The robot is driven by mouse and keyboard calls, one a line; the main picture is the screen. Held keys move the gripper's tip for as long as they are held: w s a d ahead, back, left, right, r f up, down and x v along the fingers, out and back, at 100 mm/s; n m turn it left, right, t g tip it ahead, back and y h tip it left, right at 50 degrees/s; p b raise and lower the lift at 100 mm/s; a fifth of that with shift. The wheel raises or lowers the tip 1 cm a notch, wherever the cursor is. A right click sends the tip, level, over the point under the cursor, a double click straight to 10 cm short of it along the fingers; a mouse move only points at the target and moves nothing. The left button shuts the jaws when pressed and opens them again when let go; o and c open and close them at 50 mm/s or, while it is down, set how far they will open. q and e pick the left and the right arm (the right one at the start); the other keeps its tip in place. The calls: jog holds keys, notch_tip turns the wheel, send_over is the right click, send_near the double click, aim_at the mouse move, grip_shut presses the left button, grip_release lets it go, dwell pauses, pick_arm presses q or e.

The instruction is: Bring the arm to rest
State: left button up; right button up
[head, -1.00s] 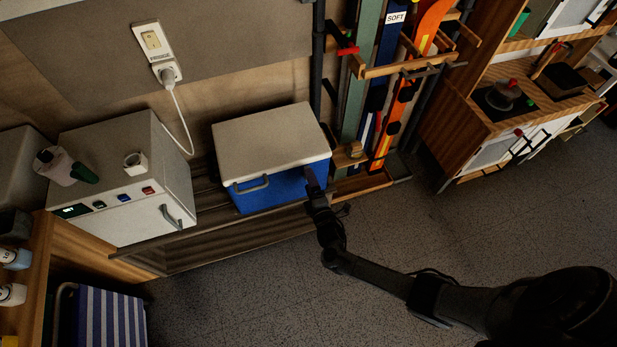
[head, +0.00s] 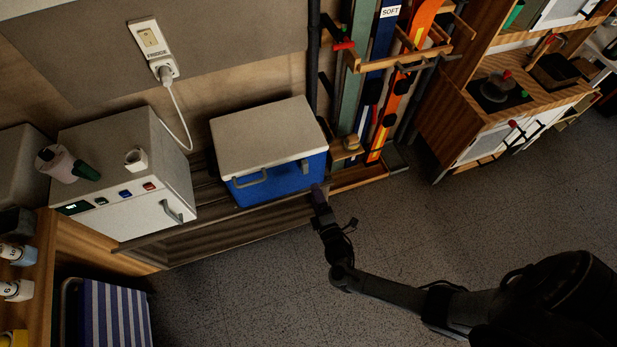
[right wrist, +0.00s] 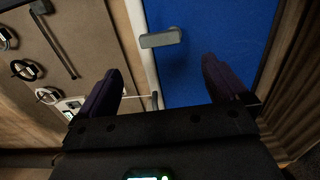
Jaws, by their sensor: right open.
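My right arm comes in from the lower right of the head view. Its gripper (head: 319,194) is near the lower right corner of a blue cooler box (head: 283,181) with a pale lid (head: 266,137). In the right wrist view the gripper (right wrist: 162,85) has its two dark fingers spread wide with nothing between them. Beyond the fingers are the cooler's blue side and a grey handle (right wrist: 161,38). I cannot tell how far the fingertips are from the cooler. The lid looks closed. My left gripper is not in view.
A white appliance (head: 118,175) with a door handle stands left of the cooler, under a wall socket (head: 150,40). Skis (head: 402,75) stand in a wooden rack on the right. A wooden play kitchen (head: 450,125) is farther right. The grey floor (head: 260,300) in front is clear.

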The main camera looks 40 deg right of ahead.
jog(key=s+f+m+g, duration=0.1)
jog(key=s+f, duration=0.1)
jog(key=s, duration=0.5)
jog(key=s+a+r+m+g+y, duration=0.3)
jog(key=r+m+g, duration=0.1)
jog(key=r, duration=0.4)
jog(key=s+a+r+m+g+y, duration=0.3)
jog(key=r+m+g, duration=0.15)
jog(key=r, duration=0.35)
jog(key=s+r+m+g, duration=0.2)
jog(key=s+m+g, duration=0.15)
jog(key=s, duration=0.35)
notch_tip(320, 180, up, 38)
jog(key=a+p, duration=0.1)
jog(key=p, duration=3.8)
jog(key=shift+w+g, duration=0.15)
jog(key=shift+g, duration=0.15)
jog(key=shift+r, duration=0.1)
